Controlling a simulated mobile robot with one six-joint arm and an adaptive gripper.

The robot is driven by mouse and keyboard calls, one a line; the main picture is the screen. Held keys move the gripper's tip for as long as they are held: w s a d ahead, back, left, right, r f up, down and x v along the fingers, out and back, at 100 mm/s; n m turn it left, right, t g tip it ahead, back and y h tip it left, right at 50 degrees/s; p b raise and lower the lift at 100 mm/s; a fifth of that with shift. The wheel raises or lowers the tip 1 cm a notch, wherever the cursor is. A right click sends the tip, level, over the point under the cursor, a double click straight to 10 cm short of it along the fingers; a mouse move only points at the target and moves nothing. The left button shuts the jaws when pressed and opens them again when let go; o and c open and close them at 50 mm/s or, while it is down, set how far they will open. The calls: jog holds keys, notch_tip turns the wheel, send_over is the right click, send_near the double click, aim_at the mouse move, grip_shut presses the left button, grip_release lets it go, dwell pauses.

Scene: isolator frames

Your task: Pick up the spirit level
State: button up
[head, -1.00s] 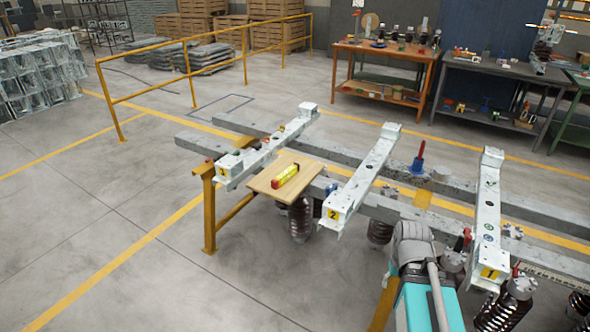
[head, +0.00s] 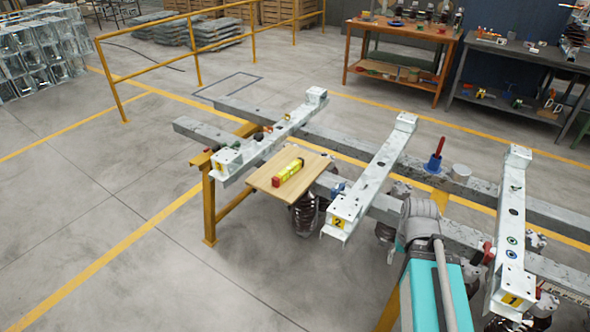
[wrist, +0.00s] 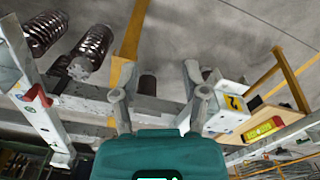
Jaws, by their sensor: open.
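The spirit level (head: 288,172) is a short yellow bar with a red end. It lies on a wooden board (head: 316,164) between the frames marked 3 and 2. In the wrist view the level (wrist: 263,129) shows at the right, on the board's edge area (wrist: 254,104). My gripper (wrist: 154,78) is open and empty in the wrist view, its fingers apart, with the level well to its right. In the head view my arm is at the lower right, right of the board, and its fingers cannot be made out.
White cross beams numbered 3 (head: 265,135), 2 (head: 374,170) and 1 (head: 513,225) lie across long grey rails. Dark ribbed insulators (wrist: 90,47) hang below. A blue and red tool (head: 435,160) stands on the far rail. Open floor lies left of the yellow trestle (head: 209,205).

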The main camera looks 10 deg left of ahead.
jog(key=shift+a, duration=0.3)
